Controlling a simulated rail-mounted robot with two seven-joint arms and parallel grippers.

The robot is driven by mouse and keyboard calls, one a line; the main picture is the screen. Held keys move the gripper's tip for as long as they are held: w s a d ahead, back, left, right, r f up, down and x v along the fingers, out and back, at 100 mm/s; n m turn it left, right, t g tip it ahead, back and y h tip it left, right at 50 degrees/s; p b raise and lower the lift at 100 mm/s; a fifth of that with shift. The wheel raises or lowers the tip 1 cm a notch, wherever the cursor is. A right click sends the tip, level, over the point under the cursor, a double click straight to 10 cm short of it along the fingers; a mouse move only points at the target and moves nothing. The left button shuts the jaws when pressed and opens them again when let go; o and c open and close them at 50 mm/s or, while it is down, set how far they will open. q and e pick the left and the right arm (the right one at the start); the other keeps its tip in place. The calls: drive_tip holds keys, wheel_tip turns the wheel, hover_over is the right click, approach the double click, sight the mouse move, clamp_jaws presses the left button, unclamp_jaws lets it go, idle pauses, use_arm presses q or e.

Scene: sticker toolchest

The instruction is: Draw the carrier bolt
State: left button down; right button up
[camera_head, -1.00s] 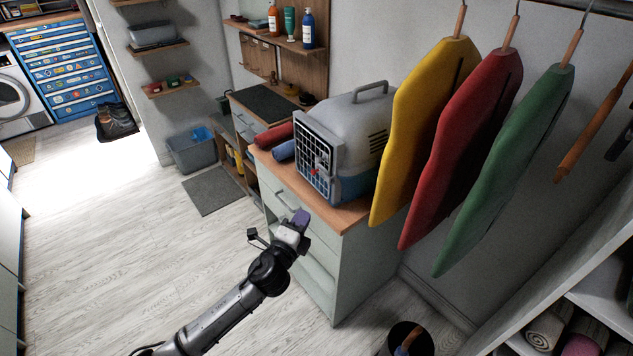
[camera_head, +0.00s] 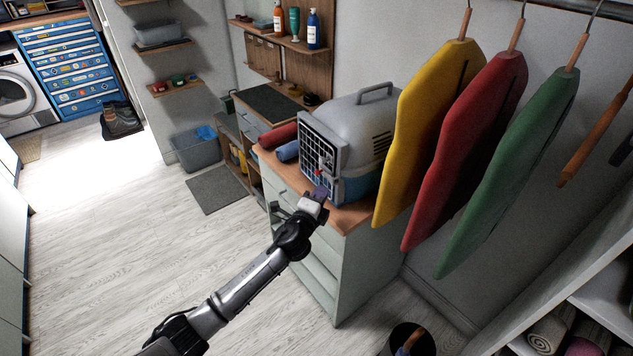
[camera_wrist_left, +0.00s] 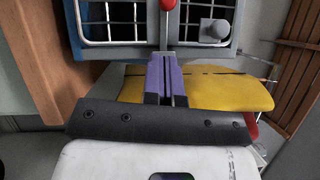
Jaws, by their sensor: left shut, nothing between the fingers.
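The pet carrier (camera_head: 352,128) has a grey top, a blue base and a barred door (camera_head: 318,150). It stands on the wooden top of a pale green cabinet. The bolt shows as a small red knob (camera_head: 319,172) low on the door. In the left wrist view, the red knob (camera_wrist_left: 167,5) sits on a thin rod at the top edge, beside a grey round knob (camera_wrist_left: 214,28). My left gripper (camera_head: 321,190) has purple fingers, shut and empty, just below the red knob. I cannot tell whether they touch it. My right gripper is not in view.
A red roll (camera_head: 277,136) and a blue roll (camera_head: 287,151) lie left of the carrier on the cabinet top (camera_head: 350,217). Yellow (camera_head: 425,125), red and green boards hang close to its right. The floor at the left is clear.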

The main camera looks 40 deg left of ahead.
sight(323, 172)
use_arm(q)
drive_tip(key=shift+w+a+r, duration=0.2)
drive_tip(key=shift+w+a, duration=0.45)
drive_tip(key=shift+a, duration=0.2)
drive_tip(key=shift+w+a+r, duration=0.15)
drive_tip(key=shift+w+a, duration=0.5)
drive_tip(key=shift+a, duration=0.2)
drive_tip(key=a, duration=0.2)
drive_tip(key=shift+w+a, duration=0.4)
drive_tip(key=shift+d, duration=0.2)
